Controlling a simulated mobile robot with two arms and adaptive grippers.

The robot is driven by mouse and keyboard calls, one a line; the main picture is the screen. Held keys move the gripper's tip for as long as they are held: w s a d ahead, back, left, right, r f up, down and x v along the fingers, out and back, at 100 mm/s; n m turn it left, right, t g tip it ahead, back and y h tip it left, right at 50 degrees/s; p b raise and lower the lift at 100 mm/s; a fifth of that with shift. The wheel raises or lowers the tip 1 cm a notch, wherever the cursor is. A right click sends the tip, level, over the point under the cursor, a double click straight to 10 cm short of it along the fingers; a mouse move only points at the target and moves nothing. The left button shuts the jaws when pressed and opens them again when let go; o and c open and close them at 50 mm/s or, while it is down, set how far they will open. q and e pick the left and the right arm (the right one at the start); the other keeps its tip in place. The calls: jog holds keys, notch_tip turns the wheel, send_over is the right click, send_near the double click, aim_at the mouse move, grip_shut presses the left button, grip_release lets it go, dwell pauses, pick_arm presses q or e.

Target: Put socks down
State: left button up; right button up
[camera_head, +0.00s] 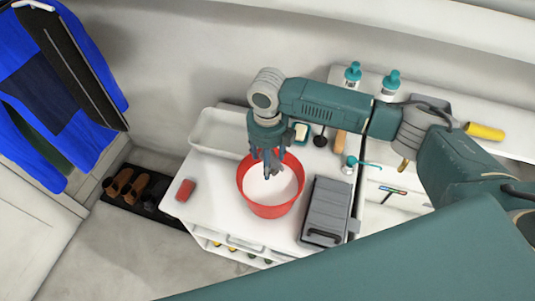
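No socks can be made out for sure. My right gripper (267,174) points down over a red bowl (271,211) with a pale interior, on the white cabinet top (215,212). Its fingers look close together, but I cannot tell whether they are shut or hold something small. Whether the fingertips touch the bowl's inside is unclear. A small red item (185,190), perhaps folded cloth or a sponge, lies on the cabinet's left end. My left gripper is not in view.
A white tray (207,145) lies behind the bowl. A grey case (327,211) stands to its right. Teal-capped bottles (352,76) stand on the back shelf. Brown shoes (128,187) rest on a dark mat at left, below hanging blue clothes (88,60). The floor in front is clear.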

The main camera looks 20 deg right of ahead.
notch_tip(320, 180, down, 8)
jog(key=b, duration=0.6)
jog(key=o, duration=1.2)
notch_tip(320, 180, up, 7)
jog(key=p, duration=0.6)
jog(key=shift+r+p, duration=0.15)
jog(key=shift+p, duration=0.25)
